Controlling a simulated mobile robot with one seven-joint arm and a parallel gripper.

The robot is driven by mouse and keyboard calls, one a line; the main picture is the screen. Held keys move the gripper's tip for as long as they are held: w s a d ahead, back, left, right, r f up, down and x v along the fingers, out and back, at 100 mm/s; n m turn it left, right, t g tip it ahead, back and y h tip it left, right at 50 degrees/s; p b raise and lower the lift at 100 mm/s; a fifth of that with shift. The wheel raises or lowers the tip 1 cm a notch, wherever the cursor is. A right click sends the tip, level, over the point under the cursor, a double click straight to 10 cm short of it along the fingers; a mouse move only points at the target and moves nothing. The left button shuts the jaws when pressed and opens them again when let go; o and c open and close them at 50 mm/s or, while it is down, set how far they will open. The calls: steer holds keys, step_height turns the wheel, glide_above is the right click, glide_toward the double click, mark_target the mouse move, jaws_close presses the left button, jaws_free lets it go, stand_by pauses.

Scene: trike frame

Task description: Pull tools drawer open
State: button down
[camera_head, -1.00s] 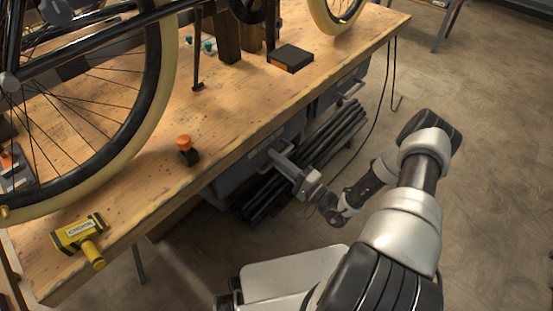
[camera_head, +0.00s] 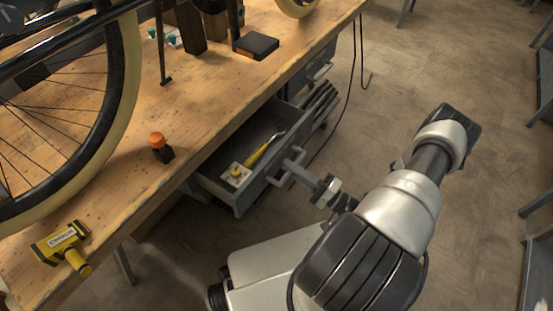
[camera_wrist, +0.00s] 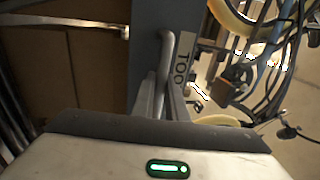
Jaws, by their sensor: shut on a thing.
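The grey tools drawer (camera_head: 245,200) under the workbench stands partly open in the head view. Inside it lie a yellow-handled tool (camera_head: 259,152) and a small pale block with a yellow part (camera_head: 236,175). My gripper (camera_head: 291,168) is at the drawer's front and is shut on its handle. The fingertips are partly hidden there.
The wooden workbench (camera_head: 205,115) carries a bicycle wheel (camera_head: 130,85), a yellow and black tool (camera_head: 62,245), an orange-capped bottle (camera_head: 160,147) and a black-orange box (camera_head: 256,46). Dark bars (camera_head: 320,100) lie beyond the drawer.

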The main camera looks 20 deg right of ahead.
steer(key=shift+r+v, duration=0.1)
steer(key=shift+v, duration=0.55)
steer(key=shift+r+v, duration=0.15)
steer(key=shift+v, duration=0.5)
steer(key=c, duration=1.8)
jaws_free()
steer(key=shift+o, duration=0.2)
steer(key=v, duration=1.7)
steer(key=shift+s+d, duration=0.2)
steer(key=shift+s, duration=0.05)
steer(key=shift+w, duration=0.1)
